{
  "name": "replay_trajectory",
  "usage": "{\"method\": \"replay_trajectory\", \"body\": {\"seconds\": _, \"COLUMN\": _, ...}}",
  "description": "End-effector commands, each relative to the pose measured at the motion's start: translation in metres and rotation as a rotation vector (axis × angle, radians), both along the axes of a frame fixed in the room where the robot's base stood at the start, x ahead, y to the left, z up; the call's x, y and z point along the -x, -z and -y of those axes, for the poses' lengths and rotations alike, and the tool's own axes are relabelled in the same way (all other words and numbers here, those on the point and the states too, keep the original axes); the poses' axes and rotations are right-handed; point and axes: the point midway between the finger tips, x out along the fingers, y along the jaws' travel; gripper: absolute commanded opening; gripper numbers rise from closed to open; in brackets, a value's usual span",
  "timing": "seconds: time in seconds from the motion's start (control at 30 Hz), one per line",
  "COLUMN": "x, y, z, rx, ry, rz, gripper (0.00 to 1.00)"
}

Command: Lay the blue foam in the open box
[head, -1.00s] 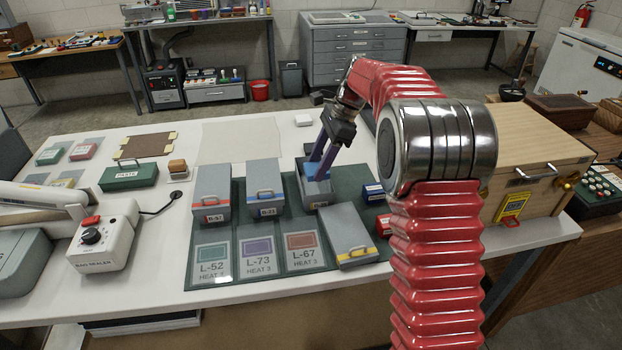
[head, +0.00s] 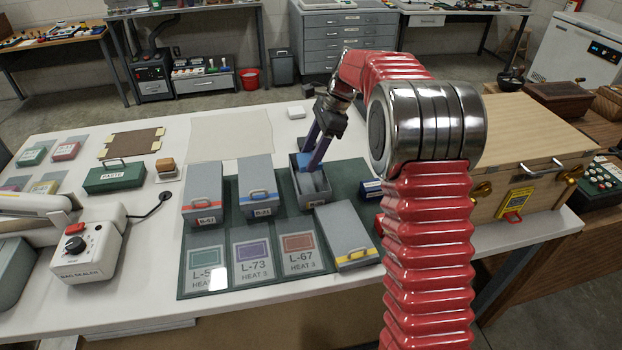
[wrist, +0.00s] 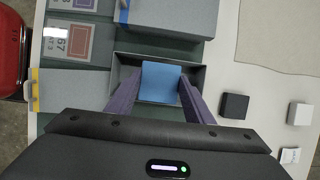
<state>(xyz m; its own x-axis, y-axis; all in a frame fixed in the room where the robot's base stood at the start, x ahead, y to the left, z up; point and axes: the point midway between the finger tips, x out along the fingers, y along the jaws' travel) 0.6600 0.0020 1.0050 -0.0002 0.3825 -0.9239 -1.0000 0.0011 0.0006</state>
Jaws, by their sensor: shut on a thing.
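The open grey box (head: 322,192) stands on the green mat, right of two closed boxes. In the wrist view its rim (wrist: 196,70) surrounds the blue foam (wrist: 161,82). The foam is a flat-topped block between my two purple fingers. My gripper (head: 307,166) points down into the box, shut on the foam; it also shows in the wrist view (wrist: 159,90). The foam is mostly hidden behind the fingers and box in the head view. I cannot tell whether it touches the box floor.
A grey lid with a yellow stripe (head: 345,232) lies in front of the open box. Closed boxes with red (head: 202,190) and blue (head: 258,182) stripes stand left. A dark block (wrist: 234,105) and a white block (wrist: 299,114) lie apart. A wooden chest (head: 530,150) stands right.

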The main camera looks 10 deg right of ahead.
Motion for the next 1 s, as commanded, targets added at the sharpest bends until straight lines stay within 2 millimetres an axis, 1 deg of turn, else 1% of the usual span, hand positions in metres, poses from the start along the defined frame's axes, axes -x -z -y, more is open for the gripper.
{"method": "replay_trajectory", "body": {"seconds": 0.03, "x": 0.0, "y": 0.009, "z": 0.0, "rx": 0.0, "ry": 0.0, "rz": -0.002, "gripper": 0.23}}
{"method": "replay_trajectory", "body": {"seconds": 0.1, "x": 0.0, "y": 0.019, "z": -0.001, "rx": 0.0, "ry": 0.0, "rz": -0.003, "gripper": 0.23}}
{"method": "replay_trajectory", "body": {"seconds": 0.2, "x": 0.0, "y": 0.026, "z": -0.001, "rx": 0.0, "ry": 0.0, "rz": -0.001, "gripper": 0.23}}
{"method": "replay_trajectory", "body": {"seconds": 0.5, "x": 0.0, "y": 0.028, "z": -0.001, "rx": 0.0, "ry": -0.001, "rz": 0.0, "gripper": 0.23}}
{"method": "replay_trajectory", "body": {"seconds": 0.6, "x": 0.0, "y": 0.032, "z": -0.001, "rx": 0.0, "ry": -0.001, "rz": -0.001, "gripper": 0.23}}
{"method": "replay_trajectory", "body": {"seconds": 0.67, "x": 0.0, "y": 0.038, "z": -0.002, "rx": 0.0, "ry": -0.002, "rz": -0.001, "gripper": 0.23}}
{"method": "replay_trajectory", "body": {"seconds": 0.9, "x": 0.0, "y": 0.072, "z": -0.002, "rx": -0.001, "ry": -0.002, "rz": -0.001, "gripper": 0.23}}
{"method": "replay_trajectory", "body": {"seconds": 1.0, "x": 0.0, "y": 0.077, "z": -0.002, "rx": 0.0, "ry": -0.002, "rz": 0.0, "gripper": 0.23}}
